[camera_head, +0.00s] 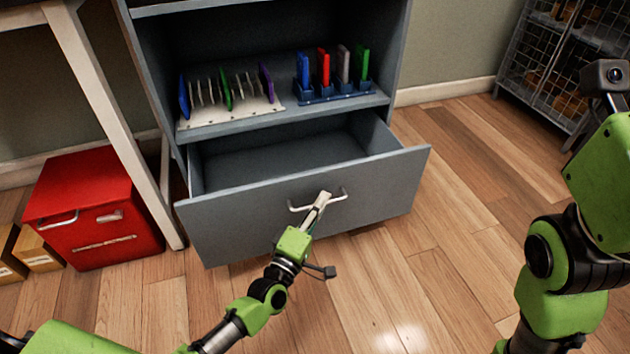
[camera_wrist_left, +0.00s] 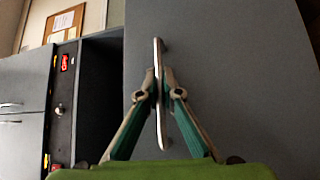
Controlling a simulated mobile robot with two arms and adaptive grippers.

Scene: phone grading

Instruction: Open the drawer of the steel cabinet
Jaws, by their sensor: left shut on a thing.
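The grey steel cabinet (camera_head: 392,60) stands at the back in the head view. Its drawer (camera_head: 385,185) is pulled out, and the inside I can see is empty. The drawer's metal handle (camera_head: 338,197) is on its front face. My left gripper (camera_head: 322,201) is shut on this handle. In the left wrist view the two fingers of my left gripper (camera_wrist_left: 160,82) close on the handle bar (camera_wrist_left: 158,52) from both sides, in front of the grey drawer front (camera_wrist_left: 230,70). My right gripper is out of view; only part of my right arm shows at the right.
On the shelf above the drawer are a white rack (camera_head: 235,114) with several thin upright items and a blue rack (camera_head: 335,95) with colored ones. A red box (camera_head: 95,210) stands left, beside a table leg (camera_head: 110,130). A wire cage (camera_head: 560,60) is at back right. Wooden floor right of the drawer is clear.

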